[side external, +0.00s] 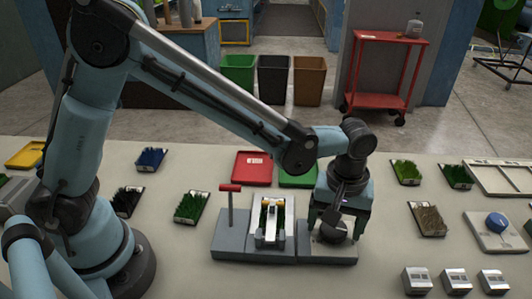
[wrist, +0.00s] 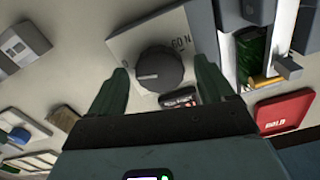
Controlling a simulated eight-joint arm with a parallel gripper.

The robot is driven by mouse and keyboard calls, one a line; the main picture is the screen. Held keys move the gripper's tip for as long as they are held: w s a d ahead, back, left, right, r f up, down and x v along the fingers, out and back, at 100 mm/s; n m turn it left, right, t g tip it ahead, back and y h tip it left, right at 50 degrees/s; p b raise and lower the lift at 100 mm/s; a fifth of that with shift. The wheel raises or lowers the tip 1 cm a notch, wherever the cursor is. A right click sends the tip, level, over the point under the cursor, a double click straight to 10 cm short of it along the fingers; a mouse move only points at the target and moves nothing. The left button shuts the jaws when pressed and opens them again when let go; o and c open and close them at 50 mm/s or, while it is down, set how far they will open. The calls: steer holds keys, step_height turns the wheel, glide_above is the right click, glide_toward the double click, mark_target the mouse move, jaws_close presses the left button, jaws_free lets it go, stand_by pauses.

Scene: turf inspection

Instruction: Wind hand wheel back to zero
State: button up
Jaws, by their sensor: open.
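The hand wheel is a dark round knob (wrist: 158,70) on a pale plate (wrist: 128,42) in the wrist view. The plate carries printed marks near the knob, which I cannot read fully, and the knob has a small light mark on its near side. In the side external view the knob (side external: 333,233) sits at the right end of a grey fixture (side external: 325,254). My gripper (side external: 337,220) points down over it. In the wrist view my gripper (wrist: 160,72) is open, with one green finger on each side of the knob. I cannot tell whether either finger touches it.
A red-handled post (side external: 230,187) and a clamped turf sample (side external: 269,215) stand left of the knob. Red (side external: 252,165) and green (side external: 297,180) trays lie behind. A blue dome button (side external: 496,223) and several metal blocks (side external: 417,281) are at right.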

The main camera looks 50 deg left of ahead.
step_height(320, 180, up, 12)
stand_by(0.6)
steer(key=shift+a+r, duration=0.1)
steer(key=s+a+m+t, duration=0.3)
steer(key=s+a, duration=0.1)
steer(key=a, duration=0.6)
steer(key=s+a+f+m+t, duration=0.1)
steer(key=s+a+m+t, duration=0.2)
steer(key=a, duration=0.8)
steer(key=shift+s+f+m+t, duration=0.2)
steer(key=shift+s+m+t, duration=0.1)
steer(key=shift+s+t, duration=0.25)
